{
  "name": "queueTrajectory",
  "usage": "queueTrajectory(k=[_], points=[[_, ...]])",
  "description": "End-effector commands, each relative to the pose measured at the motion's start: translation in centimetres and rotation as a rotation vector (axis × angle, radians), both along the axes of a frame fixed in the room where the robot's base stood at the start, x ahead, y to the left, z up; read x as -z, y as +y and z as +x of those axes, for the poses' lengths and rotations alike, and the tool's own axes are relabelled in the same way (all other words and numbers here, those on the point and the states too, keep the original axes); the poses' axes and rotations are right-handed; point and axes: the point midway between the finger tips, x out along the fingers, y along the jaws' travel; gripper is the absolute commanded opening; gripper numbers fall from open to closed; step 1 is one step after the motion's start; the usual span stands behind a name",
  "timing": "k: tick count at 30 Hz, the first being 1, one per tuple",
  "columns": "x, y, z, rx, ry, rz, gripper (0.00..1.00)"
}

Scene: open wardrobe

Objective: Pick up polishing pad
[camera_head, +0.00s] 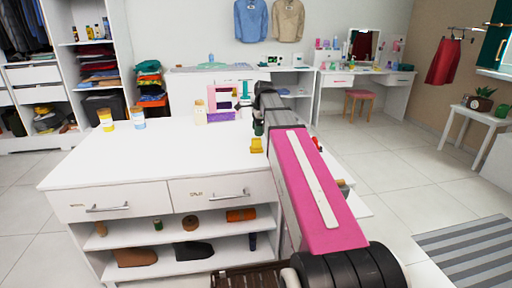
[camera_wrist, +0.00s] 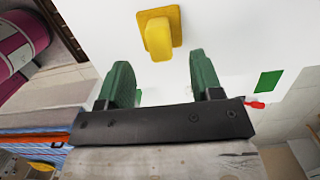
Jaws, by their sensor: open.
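A yellow pad with a raised yellow handle, which I take to be the polishing pad (camera_wrist: 157,35), lies on the white top just beyond my fingertips in the wrist view. It also shows in the head view (camera_head: 257,146) near the right part of the white counter (camera_head: 150,150). My gripper (camera_wrist: 160,72) has two green fingers spread apart with nothing between them. The pad's handle lies ahead of the gap between the fingers, apart from them. In the head view my arm hides part of the counter and most of the gripper.
Two small jars (camera_head: 105,119) stand at the counter's back left. A pink and purple object (camera_head: 220,104) stands at its back edge. A green patch (camera_wrist: 267,82) and a small red item (camera_wrist: 255,105) show right of my fingers. The counter's left and middle are clear.

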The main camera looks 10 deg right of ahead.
Motion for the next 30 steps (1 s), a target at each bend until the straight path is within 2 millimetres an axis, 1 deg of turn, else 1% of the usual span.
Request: queueTrajectory(k=[1,3,11,18,20,23,28,29,30], points=[[0.8,0.1,-0.1,0.0,0.001,0.0,0.6],[1.4,0.2,0.0,0.0,0.0,0.0,0.6],[2.9,0.4,-0.1,-0.001,0.0,0.0,0.6],[5.9,0.8,-0.1,-0.001,0.0,0.0,0.6],[6.6,0.9,-0.1,-0.001,0.001,0.0,0.6],[7.0,0.9,-0.1,-0.001,0.0,0.0,0.6],[6.9,0.9,-0.1,-0.001,-0.001,0.0,0.6],[6.9,0.9,-0.1,-0.001,-0.001,0.0,0.56],[6.9,0.9,-0.1,-0.001,-0.001,0.0,0.43]])
